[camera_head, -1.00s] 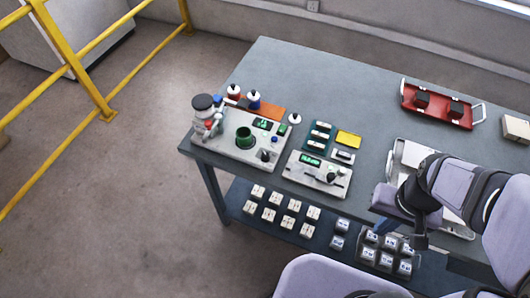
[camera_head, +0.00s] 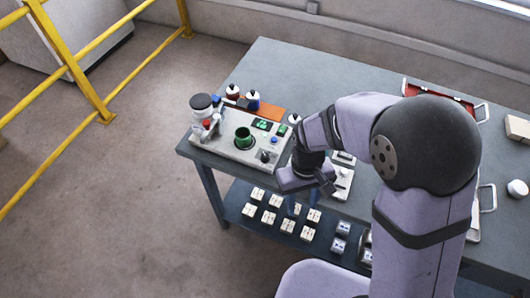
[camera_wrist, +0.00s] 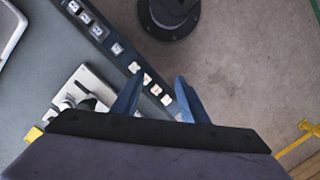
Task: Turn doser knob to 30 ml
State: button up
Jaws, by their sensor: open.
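A pale grey device (camera_head: 235,150) at the table's left front corner carries a bottle with a dark cap (camera_head: 201,102), a green cup (camera_head: 243,137) and a small black knob (camera_head: 264,156). I cannot tell for sure that this is the doser, or read any scale on its knob. My gripper (camera_head: 300,209) hangs at the table's front edge, right of that device, fingers pointing down. In the wrist view its two blue fingers (camera_wrist: 157,98) are apart with nothing held between them. A pale panel with dark parts (camera_wrist: 88,92) lies left of the fingers there.
A second pale panel (camera_head: 341,184) is mostly hidden behind my arm. White blocks (camera_head: 269,217) sit on the lower shelf under the front edge. A red tray (camera_head: 473,110) is at the back right. The table's back middle is clear.

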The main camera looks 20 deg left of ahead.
aim_at(265, 155)
jog(key=w+a+n, duration=0.1)
jog(key=a, duration=0.2)
jog(key=w+a+n, duration=0.1)
jog(key=w+a, duration=0.1)
jog(key=a, duration=0.2)
jog(key=w+a+n, duration=0.1)
jog(key=w+a, duration=0.1)
jog(key=a, duration=0.1)
jog(key=shift+w+a+r+t+y, duration=0.15)
jog(key=shift+w+a+t+y, duration=0.15)
jog(key=shift+t, duration=0.1)
jog(key=shift+n+t+y, duration=0.4)
jog(key=shift+n, duration=0.3)
jog(key=w+a+r, duration=0.1)
jog(key=w+a, duration=0.1)
jog(key=w+a+r, duration=0.1)
jog(key=w+r, duration=0.1)
jog(key=shift+a+r, duration=0.15)
jog(key=shift+a, duration=0.2)
jog(key=r+n, duration=0.1)
jog(key=w+a+r+n, duration=0.1)
jog(key=r+n, duration=0.2)
jog(key=shift+w+a+r+n, duration=0.15)
jog(key=shift+r+n, duration=0.15)
jog(key=shift+r, duration=0.1)
jog(key=shift+n, duration=0.6)
jog(key=shift+f, duration=0.15)
jog(key=shift+f+p, duration=1.1)
jog(key=shift+f, duration=2.45)
